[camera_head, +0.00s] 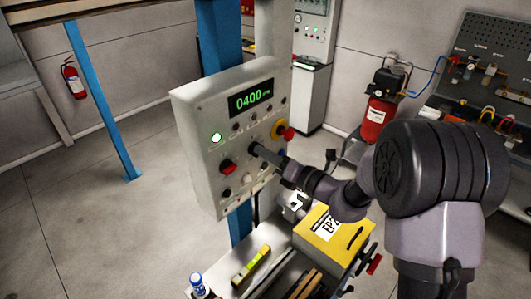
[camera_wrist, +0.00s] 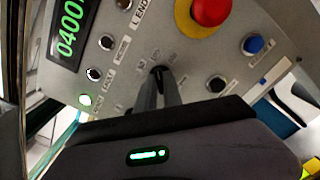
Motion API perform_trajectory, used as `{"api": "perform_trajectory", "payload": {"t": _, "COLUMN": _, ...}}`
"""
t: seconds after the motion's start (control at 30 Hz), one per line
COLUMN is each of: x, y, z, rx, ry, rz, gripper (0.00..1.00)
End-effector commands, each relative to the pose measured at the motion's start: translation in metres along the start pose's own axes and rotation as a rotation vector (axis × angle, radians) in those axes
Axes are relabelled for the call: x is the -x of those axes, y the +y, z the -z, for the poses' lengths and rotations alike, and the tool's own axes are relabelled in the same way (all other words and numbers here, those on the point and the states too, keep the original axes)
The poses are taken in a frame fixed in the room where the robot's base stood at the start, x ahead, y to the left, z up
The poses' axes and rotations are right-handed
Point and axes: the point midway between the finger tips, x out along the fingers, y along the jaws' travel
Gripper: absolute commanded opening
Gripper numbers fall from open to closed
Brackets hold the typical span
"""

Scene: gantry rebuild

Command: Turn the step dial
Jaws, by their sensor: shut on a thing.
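The grey control panel (camera_head: 190,110) stands on a blue post, with a green display (camera_head: 251,98) reading 0400 rpm. My gripper (camera_head: 257,151) reaches the panel face from the right. In the wrist view my gripper (camera_wrist: 160,88) is shut on the small black step dial (camera_wrist: 158,71) at the panel's middle. The fingers hide most of the dial, and its exact pointer setting cannot be read. Printed marks ring the dial's upper side.
A red emergency button (camera_wrist: 211,10) on a yellow ring sits close by the dial, with a blue button (camera_wrist: 253,44) and black knobs around. A red switch (camera_head: 228,167) is lower left. A yellow box (camera_head: 335,240) stands below my arm.

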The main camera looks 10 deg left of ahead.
Motion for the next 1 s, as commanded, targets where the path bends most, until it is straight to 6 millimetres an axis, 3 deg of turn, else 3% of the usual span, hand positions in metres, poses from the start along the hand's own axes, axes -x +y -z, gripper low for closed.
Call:
{"api": "perform_trajectory", "payload": {"t": 0.03, "x": 0.000, "y": 0.000, "z": 0.000, "rx": 0.000, "ry": -0.001, "rz": 0.000, "gripper": 0.00}}
{"api": "perform_trajectory", "payload": {"t": 0.07, "x": 0.000, "y": 0.000, "z": 0.000, "rx": 0.000, "ry": -0.001, "rz": 0.000, "gripper": 0.13}}
{"api": "perform_trajectory", "payload": {"t": 0.17, "x": 0.000, "y": 0.000, "z": 0.000, "rx": 0.000, "ry": 0.000, "rz": 0.000, "gripper": 0.32}}
{"api": "perform_trajectory", "payload": {"t": 0.57, "x": 0.007, "y": -0.001, "z": 0.000, "rx": 0.002, "ry": -0.001, "rz": 0.001, "gripper": 0.33}}
{"api": "perform_trajectory", "payload": {"t": 0.77, "x": 0.053, "y": -0.003, "z": 0.001, "rx": 0.001, "ry": -0.003, "rz": 0.004, "gripper": 0.33}}
{"api": "perform_trajectory", "payload": {"t": 1.0, "x": 0.130, "y": -0.003, "z": 0.000, "rx": 0.002, "ry": -0.005, "rz": 0.004, "gripper": 0.33}}
